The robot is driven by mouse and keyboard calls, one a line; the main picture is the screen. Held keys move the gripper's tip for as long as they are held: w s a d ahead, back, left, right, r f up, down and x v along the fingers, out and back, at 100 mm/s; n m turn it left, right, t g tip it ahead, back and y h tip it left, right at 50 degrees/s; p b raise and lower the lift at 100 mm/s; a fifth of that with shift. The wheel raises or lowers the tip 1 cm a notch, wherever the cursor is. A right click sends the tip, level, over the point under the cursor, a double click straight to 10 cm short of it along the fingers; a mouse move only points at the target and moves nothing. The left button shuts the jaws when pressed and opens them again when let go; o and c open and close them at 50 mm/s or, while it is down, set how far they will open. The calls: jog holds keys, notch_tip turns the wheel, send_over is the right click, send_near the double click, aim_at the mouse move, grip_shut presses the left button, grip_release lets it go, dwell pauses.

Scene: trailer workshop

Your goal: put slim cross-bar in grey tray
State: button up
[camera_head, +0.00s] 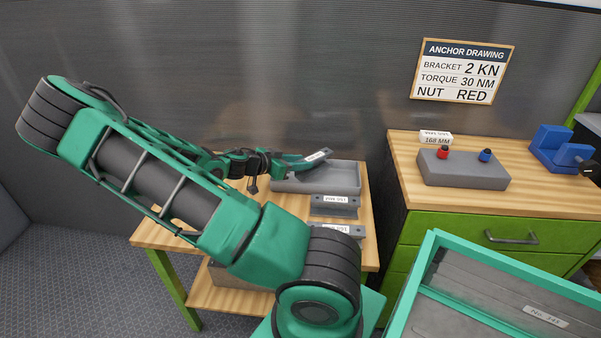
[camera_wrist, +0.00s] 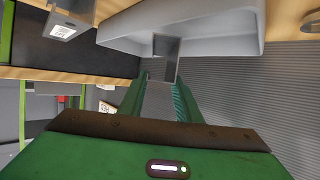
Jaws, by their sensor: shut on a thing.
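My gripper (camera_head: 308,163) is shut on a slim grey bar, which I take as the slim cross-bar (camera_head: 318,156); a pale label shows at its end. In the wrist view the cross-bar (camera_wrist: 161,68) runs out from between the green fingers (camera_wrist: 158,100). The grey tray (camera_head: 345,182) stands on the wooden bench, below the gripper. In the wrist view the tray (camera_wrist: 215,40) lies beyond the fingers, and the bar's far end overlaps it. Whether the bar touches the tray I cannot tell.
Two labelled grey parts (camera_head: 335,207) lie on the bench (camera_head: 365,215) in front of the tray; my arm partly hides the nearer one. At right, a green cabinet (camera_head: 400,165) bears a grey block (camera_head: 463,170) with red and blue pieces, and a blue vise (camera_head: 560,150).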

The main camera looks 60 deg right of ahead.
jog(key=shift+d+f, duration=0.4)
jog(key=shift+d, duration=0.3)
jog(key=shift+f, duration=2)
jog(key=o, duration=1.1)
jog(key=shift+w+f, duration=0.1)
